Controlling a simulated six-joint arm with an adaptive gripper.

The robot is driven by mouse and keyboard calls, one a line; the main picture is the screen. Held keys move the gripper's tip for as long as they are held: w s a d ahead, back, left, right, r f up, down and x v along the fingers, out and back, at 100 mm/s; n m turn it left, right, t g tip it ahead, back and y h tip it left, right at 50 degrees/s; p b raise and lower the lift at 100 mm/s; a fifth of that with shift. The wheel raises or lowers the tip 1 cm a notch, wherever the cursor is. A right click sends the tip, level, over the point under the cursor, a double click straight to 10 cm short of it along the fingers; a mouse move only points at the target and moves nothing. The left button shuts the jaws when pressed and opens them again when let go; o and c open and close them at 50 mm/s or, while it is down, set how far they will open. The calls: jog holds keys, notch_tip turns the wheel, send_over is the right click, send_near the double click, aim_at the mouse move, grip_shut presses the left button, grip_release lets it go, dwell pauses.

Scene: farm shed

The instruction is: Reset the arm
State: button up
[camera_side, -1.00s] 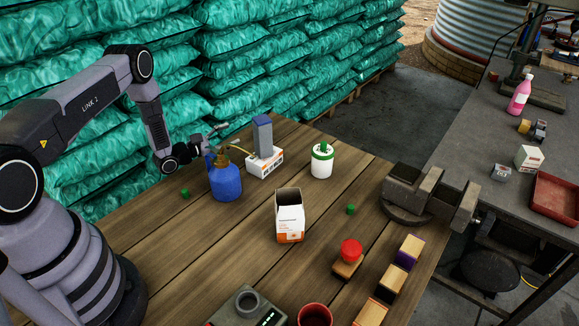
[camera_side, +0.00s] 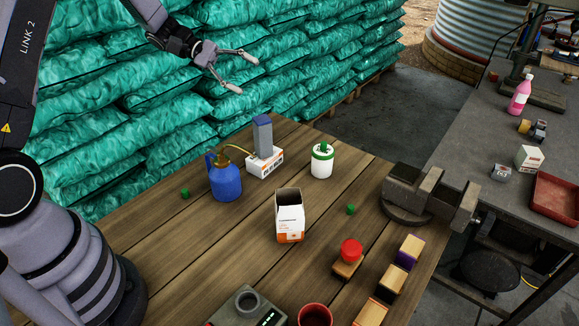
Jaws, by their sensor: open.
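My gripper (camera_side: 247,73) is raised well above the far left part of the wooden table (camera_side: 235,245), in front of the stacked green sacks. Its two fingers are spread apart with nothing between them. It is clear of every object on the table. My arm reaches up along the left side, and its upper part runs out of the picture.
A blue oil can (camera_side: 226,182), a box with a grey-blue block (camera_side: 264,150), a white-green container (camera_side: 322,161), an open carton (camera_side: 290,222), a red-topped item (camera_side: 350,251) and a vise (camera_side: 425,195) stand on the table. Sacks (camera_side: 290,60) wall the back.

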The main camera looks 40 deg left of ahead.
jog(key=s+d+r+m+g+y, duration=0.35)
jog(key=s+r, duration=0.25)
jog(key=s, duration=0.2)
jog(key=s+a+r+m+t+y, duration=0.2)
jog(key=s+m+y, duration=0.2)
jog(key=s, duration=0.6)
jog(key=s+a+r+m+t+y, duration=0.2)
jog(key=s+y, duration=0.4)
jog(key=s, duration=0.4)
jog(key=shift+s+a+r+m+t, duration=0.35)
jog(key=shift+m+t, duration=0.2)
jog(key=shift+m, duration=0.5)
